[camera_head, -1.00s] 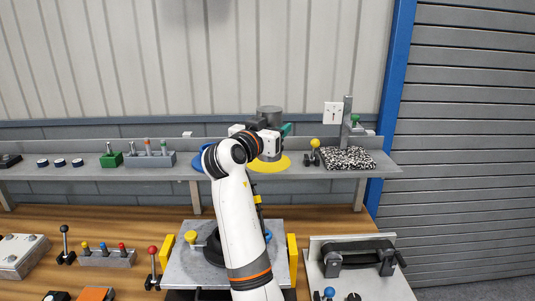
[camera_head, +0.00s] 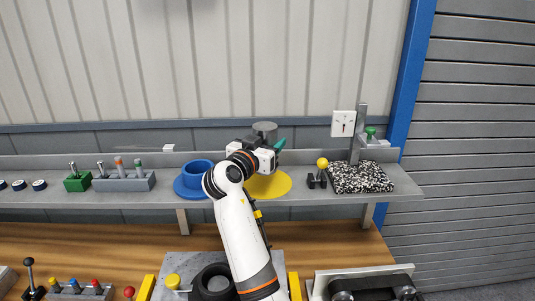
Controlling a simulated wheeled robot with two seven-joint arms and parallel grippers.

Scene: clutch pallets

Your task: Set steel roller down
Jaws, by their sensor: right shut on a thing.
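The steel roller (camera_head: 265,129) is a dark grey cylinder, upright above the shelf over the yellow disc (camera_head: 277,183). My right gripper (camera_head: 264,143) is shut on it, and the hand hides its lower part, so I cannot tell whether it touches the disc. My right arm comes up from the bottom middle and covers the left part of the yellow disc. My left gripper is not in view.
A blue ring on a blue disc (camera_head: 190,190) sits just left of my arm. A green-handled part shows behind the hand. A yellow-knobbed fixture (camera_head: 321,165) and a speckled block (camera_head: 360,177) stand right. Below is a wooden bench (camera_head: 140,240) with several fixtures.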

